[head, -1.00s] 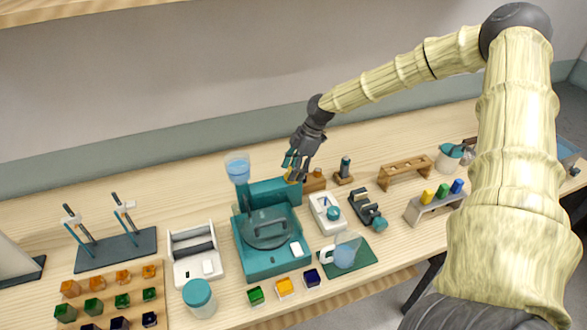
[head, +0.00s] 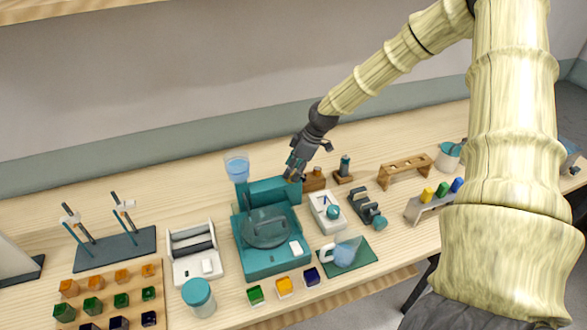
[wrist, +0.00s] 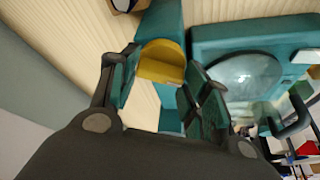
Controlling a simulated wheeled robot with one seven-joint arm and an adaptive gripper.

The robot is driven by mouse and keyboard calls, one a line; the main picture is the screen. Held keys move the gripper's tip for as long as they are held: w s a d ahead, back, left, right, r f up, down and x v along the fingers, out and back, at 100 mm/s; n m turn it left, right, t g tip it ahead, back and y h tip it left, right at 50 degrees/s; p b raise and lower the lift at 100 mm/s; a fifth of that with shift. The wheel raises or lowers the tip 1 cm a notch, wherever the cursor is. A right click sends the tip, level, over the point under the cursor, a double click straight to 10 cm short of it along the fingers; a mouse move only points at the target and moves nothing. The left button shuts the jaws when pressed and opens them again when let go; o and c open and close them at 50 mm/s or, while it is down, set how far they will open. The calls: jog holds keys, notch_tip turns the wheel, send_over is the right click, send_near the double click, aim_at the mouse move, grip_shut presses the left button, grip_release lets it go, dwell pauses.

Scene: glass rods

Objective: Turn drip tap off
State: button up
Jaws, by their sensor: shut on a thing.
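A teal machine (head: 272,262) with a round clear-lidded basin stands mid-table in the head view. A clear cup of blue liquid (head: 237,167) stands on a post at its back left. My gripper (head: 292,175) is at the machine's back right corner. In the wrist view, my gripper (wrist: 165,85) has its teal-padded fingers on either side of a yellow rounded piece (wrist: 161,62), which looks like the drip tap's handle, and is shut on it. The yellow piece sits against teal body parts. In the head view the fingers mostly hide it.
A small wooden block (head: 315,181) stands just right of my gripper. A white device (head: 327,212) and a jug (head: 345,253) on a green mat are in front to the right. A wooden rack (head: 405,171) stands farther right. Bare table lies behind the machine.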

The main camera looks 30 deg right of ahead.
jog(key=m+h+b, duration=0.1)
jog(key=m, duration=0.2)
jog(key=m+t+h+b, duration=0.1)
jog(key=m, duration=0.2)
jog(key=shift+a+r, duration=0.1)
jog(key=shift+a, duration=0.05)
jog(key=m+h, duration=0.1)
jog(key=m, duration=0.2)
jog(key=m+h+b, duration=0.1)
jog(key=m, duration=0.2)
jog(key=shift+w+a+r, duration=0.1)
dwell(0.5)
jog(key=o, duration=1)
jog(key=v, duration=1.1)
jog(key=shift+s+a+r, duration=0.15)
jog(key=shift+s+r, duration=0.1)
jog(key=shift+s, duration=0.15)
